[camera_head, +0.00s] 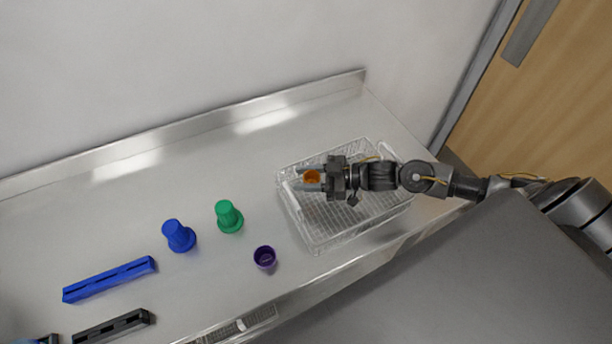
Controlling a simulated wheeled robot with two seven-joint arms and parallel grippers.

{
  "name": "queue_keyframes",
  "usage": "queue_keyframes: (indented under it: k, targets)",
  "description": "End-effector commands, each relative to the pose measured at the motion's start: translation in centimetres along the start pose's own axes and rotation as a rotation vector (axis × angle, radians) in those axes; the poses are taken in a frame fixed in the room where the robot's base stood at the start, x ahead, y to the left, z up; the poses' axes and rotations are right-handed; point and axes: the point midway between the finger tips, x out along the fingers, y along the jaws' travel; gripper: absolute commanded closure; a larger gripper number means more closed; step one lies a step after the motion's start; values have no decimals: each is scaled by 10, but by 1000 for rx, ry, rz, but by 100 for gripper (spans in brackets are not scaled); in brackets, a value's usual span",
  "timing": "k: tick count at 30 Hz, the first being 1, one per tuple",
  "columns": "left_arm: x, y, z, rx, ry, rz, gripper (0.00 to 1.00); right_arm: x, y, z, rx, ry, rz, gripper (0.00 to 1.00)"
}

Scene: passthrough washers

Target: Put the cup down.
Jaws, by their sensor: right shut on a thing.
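An orange cup (313,177) is between the fingers of my right gripper (311,179), which is shut on it. The gripper and cup are over the left part of a clear wire-like rack tray (322,238). I cannot tell whether the cup touches the tray. My right arm comes in from the right. A purple cup (265,258) stands open side up on the counter, left of the tray. My left gripper is not in view.
The metal counter (120,220) has a raised back edge along the wall. A blue slotted bar (109,279) and a black slotted bar (113,326) lie at the lower left. The counter behind the cups is clear. A grey surface (440,270) is at the front right.

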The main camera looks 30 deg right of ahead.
Motion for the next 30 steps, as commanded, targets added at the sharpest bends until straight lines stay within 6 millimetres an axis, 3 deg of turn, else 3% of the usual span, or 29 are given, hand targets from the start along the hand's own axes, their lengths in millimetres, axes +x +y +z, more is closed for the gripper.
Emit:
queue_keyframes:
  k: [7,8,12,20,25,27,30]
  targets:
    - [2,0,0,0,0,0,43,1,0,4,0,0,0,83]
    - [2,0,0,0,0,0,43,1,0,4,0,0,0,57]
    - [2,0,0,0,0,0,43,1,0,4,0,0,0,39]
    - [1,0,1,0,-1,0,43,1,0,4,0,0,0,39]
    - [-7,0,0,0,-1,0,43,-3,0,-13,-1,0,-1,39]
    - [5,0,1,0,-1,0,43,-16,0,-2,0,-6,1,39]
    - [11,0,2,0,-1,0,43,-35,0,-2,0,-6,0,39]
